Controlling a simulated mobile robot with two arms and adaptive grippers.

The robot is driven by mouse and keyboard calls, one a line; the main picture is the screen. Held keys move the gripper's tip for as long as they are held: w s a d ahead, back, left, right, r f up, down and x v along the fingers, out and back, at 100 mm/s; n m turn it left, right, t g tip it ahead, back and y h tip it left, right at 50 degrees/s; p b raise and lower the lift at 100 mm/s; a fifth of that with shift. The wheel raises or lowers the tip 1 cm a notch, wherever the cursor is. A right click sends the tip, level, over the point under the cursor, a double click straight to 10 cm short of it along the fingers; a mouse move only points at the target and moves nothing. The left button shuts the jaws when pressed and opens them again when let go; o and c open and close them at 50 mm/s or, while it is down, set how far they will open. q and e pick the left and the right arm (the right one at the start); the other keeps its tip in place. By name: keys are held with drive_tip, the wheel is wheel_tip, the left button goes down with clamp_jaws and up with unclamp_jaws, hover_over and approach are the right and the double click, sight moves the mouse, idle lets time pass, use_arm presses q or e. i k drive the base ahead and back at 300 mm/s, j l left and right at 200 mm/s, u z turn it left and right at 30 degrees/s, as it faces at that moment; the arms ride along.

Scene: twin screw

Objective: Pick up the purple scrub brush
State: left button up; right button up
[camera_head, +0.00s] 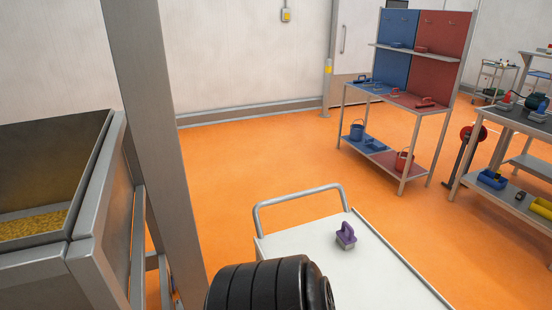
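The purple scrub brush (346,235) has a purple handle on top and a pale grey lower part. It rests on the white top of a cart (385,280), near the cart's far end and apart from any gripper. Neither of my grippers shows in the head view, so I cannot see whether they are open or shut. The near part of the cart top is cut off by the bottom edge of the picture.
The cart's metal handle (298,193) rises at its far end. A steel post (160,140) and a hopper with yellow grains (30,228) stand at left. A blue and red tool rack (408,100) and a workbench (500,115) stand beyond. Orange floor lies clear between.

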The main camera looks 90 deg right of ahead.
sight(346, 237)
drive_tip(key=k+j+z, duration=0.15)
drive_tip(key=z, duration=2.1)
